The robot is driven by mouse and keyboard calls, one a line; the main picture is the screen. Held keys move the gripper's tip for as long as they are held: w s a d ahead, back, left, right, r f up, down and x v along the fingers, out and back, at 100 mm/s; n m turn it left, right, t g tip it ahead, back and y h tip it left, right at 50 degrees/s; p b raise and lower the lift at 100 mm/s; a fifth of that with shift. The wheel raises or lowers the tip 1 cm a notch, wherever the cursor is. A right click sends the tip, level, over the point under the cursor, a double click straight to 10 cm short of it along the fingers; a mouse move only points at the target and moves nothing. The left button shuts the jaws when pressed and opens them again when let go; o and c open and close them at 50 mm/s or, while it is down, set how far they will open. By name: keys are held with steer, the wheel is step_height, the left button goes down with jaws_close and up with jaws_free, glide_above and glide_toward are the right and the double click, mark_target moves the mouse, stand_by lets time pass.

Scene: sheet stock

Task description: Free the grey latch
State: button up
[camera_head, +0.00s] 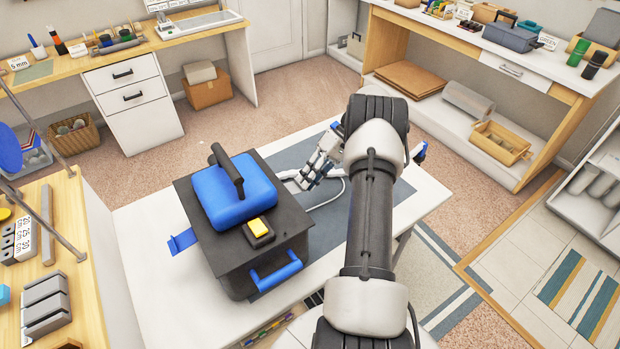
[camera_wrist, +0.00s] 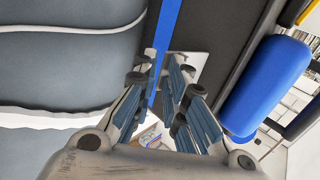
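A dark grey box (camera_head: 238,263) stands on a white table, with a blue padded block (camera_head: 236,199) and a black handle on its top. The block also shows in the wrist view (camera_wrist: 264,88). My gripper (camera_head: 312,177) is at the box's right side. In the wrist view, my gripper (camera_wrist: 158,72) looks open, its fingers on either side of a narrow blue strip (camera_wrist: 164,35); contact is unclear. A light grey plate (camera_wrist: 199,64) shows behind the right finger. I cannot tell whether it is the grey latch; no other clear latch shows.
A yellow button (camera_head: 258,227) sits on the box top. A blue handle (camera_head: 275,274) is on its front, and a blue tab (camera_head: 182,241) sticks out at its left. A pale cable (camera_head: 330,197) lies beside the box on a grey-blue mat (camera_head: 327,230). The white table (camera_head: 160,290) is clear at front left.

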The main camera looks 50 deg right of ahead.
steer(key=shift+a+f, duration=0.35)
steer(key=shift+f, duration=0.25)
steer(key=v, duration=0.8)
steer(key=shift+r, duration=0.45)
steer(key=shift+w+d, duration=0.1)
